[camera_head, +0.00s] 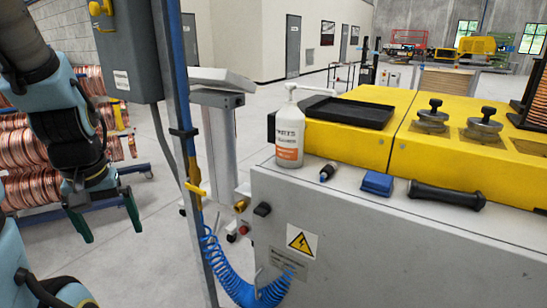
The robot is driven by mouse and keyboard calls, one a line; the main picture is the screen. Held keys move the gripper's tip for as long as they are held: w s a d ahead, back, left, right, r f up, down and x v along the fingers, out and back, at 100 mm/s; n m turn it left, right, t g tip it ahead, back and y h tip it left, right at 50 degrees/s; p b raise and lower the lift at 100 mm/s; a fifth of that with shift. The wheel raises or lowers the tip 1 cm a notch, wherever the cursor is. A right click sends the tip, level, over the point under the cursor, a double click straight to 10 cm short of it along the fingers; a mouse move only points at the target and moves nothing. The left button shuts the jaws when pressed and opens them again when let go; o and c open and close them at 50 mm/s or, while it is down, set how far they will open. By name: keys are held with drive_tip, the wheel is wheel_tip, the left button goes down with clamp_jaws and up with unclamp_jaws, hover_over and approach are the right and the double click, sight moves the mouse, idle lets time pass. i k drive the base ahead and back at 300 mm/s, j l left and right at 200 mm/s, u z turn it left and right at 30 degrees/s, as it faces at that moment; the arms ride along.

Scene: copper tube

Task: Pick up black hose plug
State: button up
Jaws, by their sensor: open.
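A small black piece with a blue end (327,172) lies on the grey ledge of the machine, just right of the white pump bottle. A longer black cylinder with wider ends (446,195) lies farther right on the same ledge. I cannot tell for sure which of these is the black hose plug. My gripper (107,222) hangs at the left, its green fingers pointing down and spread apart. It is open and empty, well left of the machine and apart from both black pieces.
A blue block (377,184) lies between the two black pieces. The white pump bottle (289,130) stands at the ledge's left end. A black tray (348,111) sits on the yellow cover. A grey-blue post (179,130) with a coiled blue hose (240,288) stands between my gripper and the machine.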

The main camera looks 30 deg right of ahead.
sight(329, 169)
drive_tip(key=k+l+u, duration=0.35)
drive_tip(key=k, duration=0.15)
drive_tip(key=k+l+u, duration=0.15)
drive_tip(key=k+u, duration=0.2)
drive_tip(key=k, duration=0.15)
drive_tip(key=k+u, duration=0.4)
drive_tip(key=k+l, duration=0.05)
drive_tip(key=k, duration=0.05)
